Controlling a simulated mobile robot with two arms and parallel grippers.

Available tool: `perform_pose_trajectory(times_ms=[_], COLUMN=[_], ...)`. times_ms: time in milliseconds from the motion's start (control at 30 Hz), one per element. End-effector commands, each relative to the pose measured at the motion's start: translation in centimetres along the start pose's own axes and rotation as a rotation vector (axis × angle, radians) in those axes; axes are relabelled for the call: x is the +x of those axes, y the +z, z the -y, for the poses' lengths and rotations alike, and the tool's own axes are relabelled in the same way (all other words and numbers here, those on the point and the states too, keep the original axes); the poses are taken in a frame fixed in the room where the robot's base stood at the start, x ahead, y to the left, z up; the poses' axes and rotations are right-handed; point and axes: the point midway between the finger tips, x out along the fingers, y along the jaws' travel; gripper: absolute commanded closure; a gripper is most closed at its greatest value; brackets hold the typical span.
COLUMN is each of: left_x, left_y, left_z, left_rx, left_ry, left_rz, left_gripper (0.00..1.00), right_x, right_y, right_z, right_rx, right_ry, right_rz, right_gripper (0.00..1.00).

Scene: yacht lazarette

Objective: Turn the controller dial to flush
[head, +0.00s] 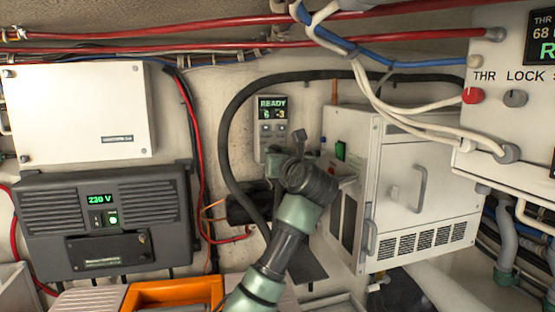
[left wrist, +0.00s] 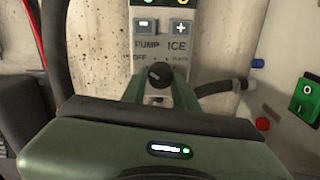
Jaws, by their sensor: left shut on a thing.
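The controller (head: 271,118) is a narrow grey panel on the back wall, with a lit display reading READY. In the left wrist view its PUMP and ICE buttons (left wrist: 180,28) show above a black round dial (left wrist: 160,73). OFF is printed left of the dial; the small print around the rest is too blurred to read surely. My left gripper (head: 277,163) is at the controller's lower end, its green fingers on either side of the dial and shut on it. Which mark the dial points to I cannot tell. In the head view the gripper hides the dial. My right gripper is not in view.
A white louvred unit (head: 420,190) with a handle stands close right of my arm. A black hose (head: 232,125) arches around the controller. A dark 230 V unit (head: 105,225) and a white box (head: 80,110) hang at left. A THR/LOCK panel (head: 500,120) juts in at right.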

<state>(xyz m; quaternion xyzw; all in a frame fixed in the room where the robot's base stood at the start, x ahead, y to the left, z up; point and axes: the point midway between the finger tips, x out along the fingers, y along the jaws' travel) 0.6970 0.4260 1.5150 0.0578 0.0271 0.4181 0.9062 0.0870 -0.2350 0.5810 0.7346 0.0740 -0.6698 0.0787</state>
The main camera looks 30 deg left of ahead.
Motion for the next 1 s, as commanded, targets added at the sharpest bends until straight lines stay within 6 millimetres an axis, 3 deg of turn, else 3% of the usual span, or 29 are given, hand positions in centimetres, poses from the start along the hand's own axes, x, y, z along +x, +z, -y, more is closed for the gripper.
perform_pose_trajectory(times_ms=[1000], left_x=[0.0], left_y=[0.0], left_z=[-0.1], left_rx=[0.949], left_ry=[-0.001], left_rz=[0.0], left_gripper=[1.0], right_x=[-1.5], right_y=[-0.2], right_z=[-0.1], right_rx=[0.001], right_ry=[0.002], right_rz=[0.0], right_gripper=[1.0])
